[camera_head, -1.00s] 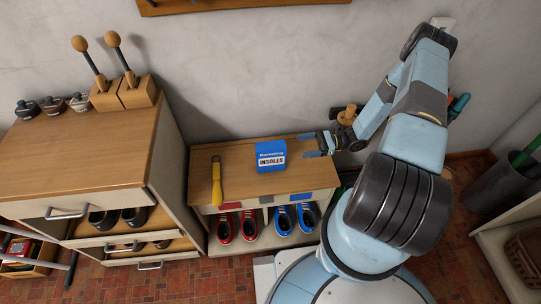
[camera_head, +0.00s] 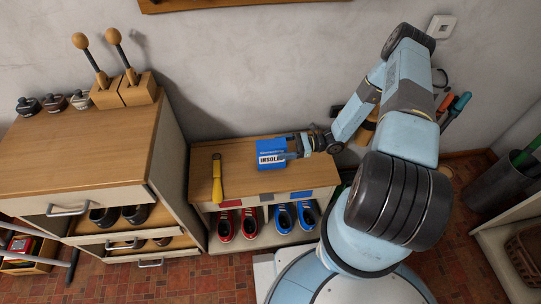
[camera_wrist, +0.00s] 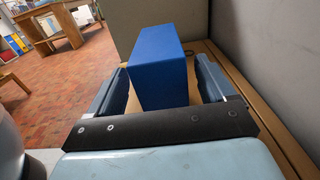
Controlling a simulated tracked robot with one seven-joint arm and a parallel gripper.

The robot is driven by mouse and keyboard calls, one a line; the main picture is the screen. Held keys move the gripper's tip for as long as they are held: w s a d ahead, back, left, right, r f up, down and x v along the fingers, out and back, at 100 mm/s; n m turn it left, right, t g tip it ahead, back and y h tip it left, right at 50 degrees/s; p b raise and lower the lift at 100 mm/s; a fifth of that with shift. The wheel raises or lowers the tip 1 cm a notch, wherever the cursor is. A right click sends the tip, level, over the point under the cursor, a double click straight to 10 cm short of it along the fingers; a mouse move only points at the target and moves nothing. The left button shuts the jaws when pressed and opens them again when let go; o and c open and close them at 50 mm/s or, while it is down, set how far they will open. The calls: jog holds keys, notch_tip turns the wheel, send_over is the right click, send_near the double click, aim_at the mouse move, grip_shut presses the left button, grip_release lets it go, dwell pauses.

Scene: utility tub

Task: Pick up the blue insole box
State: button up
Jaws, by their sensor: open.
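The blue insole box (camera_head: 268,155) stands upright on the low wooden shelf top, with a white label reading "INSOLES" partly covered by my gripper. In the wrist view the blue box (camera_wrist: 158,66) sits between the two fingers. My gripper (camera_head: 288,148) reaches in from the right side of the box. In the wrist view my gripper (camera_wrist: 165,88) is open, with one finger on each side of the box. A gap shows between the box and the right finger; the left finger is close to the box, and contact is unclear.
A yellow-handled tool (camera_head: 217,180) lies left of the box on the shelf top (camera_head: 240,185). Red shoes (camera_head: 237,225) and blue shoes (camera_head: 296,217) stand in the compartments below. A taller wooden cabinet (camera_head: 90,150) rises at the left. The wall is close behind.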

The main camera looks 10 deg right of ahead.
aim_at(273, 148)
jog(key=a, duration=0.4)
jog(key=shift+w, duration=0.15)
jog(key=shift+c, duration=0.4)
jog(key=c, duration=1.1)
